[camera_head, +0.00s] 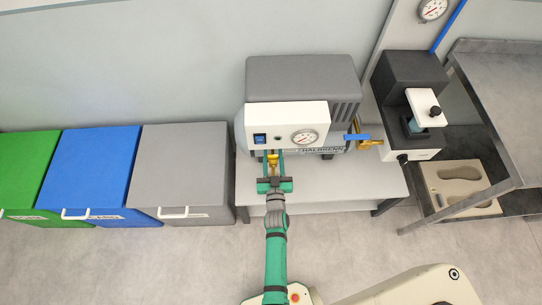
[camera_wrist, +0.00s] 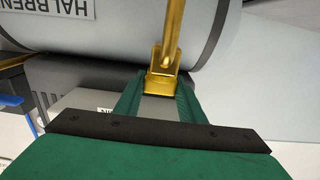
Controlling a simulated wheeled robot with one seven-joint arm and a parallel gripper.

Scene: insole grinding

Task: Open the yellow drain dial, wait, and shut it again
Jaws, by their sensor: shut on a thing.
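The yellow drain dial (camera_wrist: 163,82) is a gold-coloured block below a gold pipe on the grey compressor tank (camera_wrist: 130,18). In the head view the dial (camera_head: 273,160) sits low on the front of the compressor, partly hidden by my gripper. My gripper (camera_head: 274,165) has green fingers and reaches up to the dial from below. In the wrist view my gripper (camera_wrist: 160,88) has one finger on each side of the dial and is shut on it. How far the dial is turned cannot be told.
The compressor's white panel carries a blue switch (camera_head: 260,139) and a gauge (camera_head: 304,138). A blue lever (camera_head: 356,137) on a brass outlet sticks out right. A black and white machine (camera_head: 410,100) and a metal table (camera_head: 500,90) stand right; lidded bins (camera_head: 180,165) stand left.

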